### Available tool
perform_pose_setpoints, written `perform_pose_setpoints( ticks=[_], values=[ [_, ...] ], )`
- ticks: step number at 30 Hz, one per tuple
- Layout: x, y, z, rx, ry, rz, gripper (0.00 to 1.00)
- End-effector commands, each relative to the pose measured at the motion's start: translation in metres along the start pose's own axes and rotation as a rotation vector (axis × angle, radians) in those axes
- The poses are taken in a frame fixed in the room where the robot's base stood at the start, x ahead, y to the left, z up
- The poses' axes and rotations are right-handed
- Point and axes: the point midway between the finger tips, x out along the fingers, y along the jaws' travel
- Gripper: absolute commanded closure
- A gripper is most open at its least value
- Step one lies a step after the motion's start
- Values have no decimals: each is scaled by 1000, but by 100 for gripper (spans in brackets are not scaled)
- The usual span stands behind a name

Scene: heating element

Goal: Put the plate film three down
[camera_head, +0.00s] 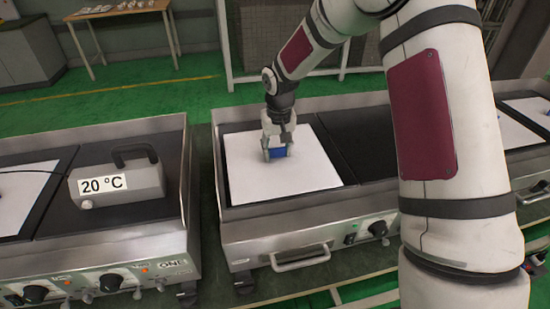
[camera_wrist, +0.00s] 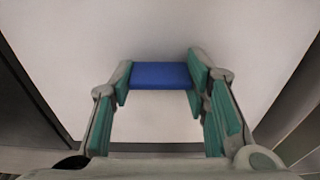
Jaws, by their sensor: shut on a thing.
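A white plate film (camera_head: 262,180) lies over the left part of the middle heating unit's dark top. It also fills most of the wrist view (camera_wrist: 160,35). A blue block-like handle (camera_head: 278,153) stands near the middle of the film. My gripper (camera_head: 278,152) is shut on this blue handle (camera_wrist: 160,75), with one finger pad at each end of it. The film looks flat on the plate; I cannot tell whether there is a small gap beneath it.
The middle heating unit (camera_head: 300,228) has a raised metal rim, a front drawer handle and knobs. A grey box reading 20 °C (camera_head: 116,184) sits on the left unit. The dark plate (camera_head: 362,140) right of the film is bare where visible. My arm hides part of the right side.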

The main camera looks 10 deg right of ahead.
Motion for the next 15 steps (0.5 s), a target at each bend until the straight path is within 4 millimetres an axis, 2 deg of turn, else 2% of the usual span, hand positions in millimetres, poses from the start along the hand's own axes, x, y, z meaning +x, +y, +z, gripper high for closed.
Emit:
perform_pose_setpoints(
  ticks=[5,12,15],
  values=[
    [5,-5,-6,-1,-2,0,87],
    [33,-5,-2,0,-3,0,87],
    [37,-5,-2,0,0,0,87]
  ],
)
